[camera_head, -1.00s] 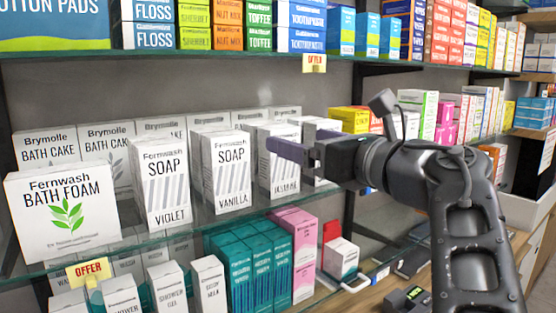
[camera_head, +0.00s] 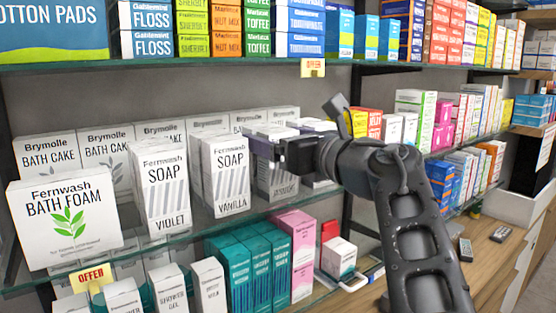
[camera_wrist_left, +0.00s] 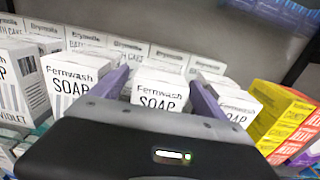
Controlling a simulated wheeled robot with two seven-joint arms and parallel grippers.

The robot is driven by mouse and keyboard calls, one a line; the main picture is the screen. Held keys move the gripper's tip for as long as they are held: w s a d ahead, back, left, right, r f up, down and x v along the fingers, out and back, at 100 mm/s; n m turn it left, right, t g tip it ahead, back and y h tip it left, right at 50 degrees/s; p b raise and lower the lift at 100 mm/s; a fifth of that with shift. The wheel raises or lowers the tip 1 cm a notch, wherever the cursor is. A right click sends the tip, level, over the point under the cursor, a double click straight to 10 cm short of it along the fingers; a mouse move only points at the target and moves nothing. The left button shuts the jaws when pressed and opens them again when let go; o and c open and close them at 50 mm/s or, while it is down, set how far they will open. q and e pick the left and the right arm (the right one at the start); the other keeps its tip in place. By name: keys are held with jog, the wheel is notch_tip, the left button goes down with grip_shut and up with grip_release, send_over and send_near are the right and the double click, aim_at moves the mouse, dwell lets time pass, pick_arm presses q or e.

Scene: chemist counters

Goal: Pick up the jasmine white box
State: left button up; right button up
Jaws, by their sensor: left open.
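The jasmine white box (camera_head: 275,182) is a white Fernwash soap carton with grey stripes. It stands upright on the glass shelf, right of the vanilla soap box (camera_head: 226,175). My left gripper (camera_head: 262,143) is over its upper part in the head view and hides its top lettering. In the left wrist view the jasmine box (camera_wrist_left: 158,97) shows between the two purple fingers of my left gripper (camera_wrist_left: 158,80). The gripper is open, with one finger on each side of the box; whether they touch it I cannot tell. My right gripper is not in view.
The violet soap box (camera_head: 161,185) and bath foam box (camera_head: 66,222) stand further left. Another soap box (camera_wrist_left: 237,107) is close on the right. Bath cake boxes (camera_head: 106,150) line up behind. Yellow and red boxes (camera_wrist_left: 280,115) are further right. An upper shelf (camera_head: 160,63) runs above.

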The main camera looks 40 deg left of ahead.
pick_arm(q)
jog(key=shift+c, duration=0.5)
jog(key=c, duration=1.4)
jog(key=shift+d+r, duration=0.1)
jog(key=shift+d+r+b, duration=0.15)
jog(key=shift+r+b, duration=0.15)
jog(key=shift+r, duration=0.1)
notch_tip(320, 180, up, 6)
jog(key=shift+r+p, duration=0.1)
jog(key=shift+p, duration=0.35)
jog(key=v, duration=1.9)
jog(key=shift+s+d+b, duration=0.25)
jog(key=shift+d+b, duration=0.05)
jog(key=shift+b, duration=0.15)
